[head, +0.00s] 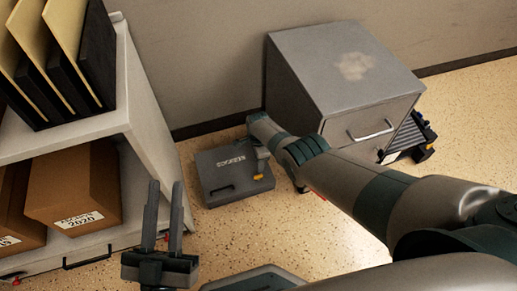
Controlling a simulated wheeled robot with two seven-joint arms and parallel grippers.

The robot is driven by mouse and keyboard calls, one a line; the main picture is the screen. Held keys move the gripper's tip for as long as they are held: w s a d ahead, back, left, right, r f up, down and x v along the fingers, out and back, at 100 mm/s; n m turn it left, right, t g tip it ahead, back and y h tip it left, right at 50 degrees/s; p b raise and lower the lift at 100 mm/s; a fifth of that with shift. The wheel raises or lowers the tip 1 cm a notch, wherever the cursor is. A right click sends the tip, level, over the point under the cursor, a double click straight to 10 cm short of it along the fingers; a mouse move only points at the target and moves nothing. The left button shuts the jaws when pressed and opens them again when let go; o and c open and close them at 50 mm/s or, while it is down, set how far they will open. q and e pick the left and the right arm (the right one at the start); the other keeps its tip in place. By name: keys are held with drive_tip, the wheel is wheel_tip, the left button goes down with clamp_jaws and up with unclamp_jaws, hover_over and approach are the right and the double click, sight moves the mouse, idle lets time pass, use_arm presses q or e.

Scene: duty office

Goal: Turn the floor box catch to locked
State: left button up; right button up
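The floor box (222,178) is a flat grey case with pale lettering and a dark handle. It lies on the floor between the shelf and the grey cabinet. A small yellow-orange piece (258,177), which looks like its catch, shows at the box's right side. My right gripper (261,168) points down at that side, close to the yellow piece. I cannot tell whether it touches it, nor how its fingers stand. The catch's setting is too small to read. My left gripper (163,217) is open and empty beside the shelf, its two fingers apart.
A grey drawer cabinet (335,75) stands behind my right arm. A shelf (130,115) with folders (55,60) and brown cardboard boxes (75,190) is at the left. Dark equipment (412,138) lies right of the cabinet. Speckled floor is free around the box's front.

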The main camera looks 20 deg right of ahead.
use_arm(q)
drive_tip(key=a+f+g+y+p, duration=0.1)
drive_tip(key=f+g+p, duration=0.1)
drive_tip(key=f+g, duration=0.3)
drive_tip(key=a+f+g+y+p, duration=0.2)
drive_tip(key=f+g, duration=0.4)
drive_tip(key=f, duration=0.6)
drive_tip(key=shift+s+f+y+p, duration=0.3)
drive_tip(key=shift+s+f+p, duration=0.1)
drive_tip(key=shift+s+p, duration=0.1)
drive_tip(key=shift+a, duration=0.1)
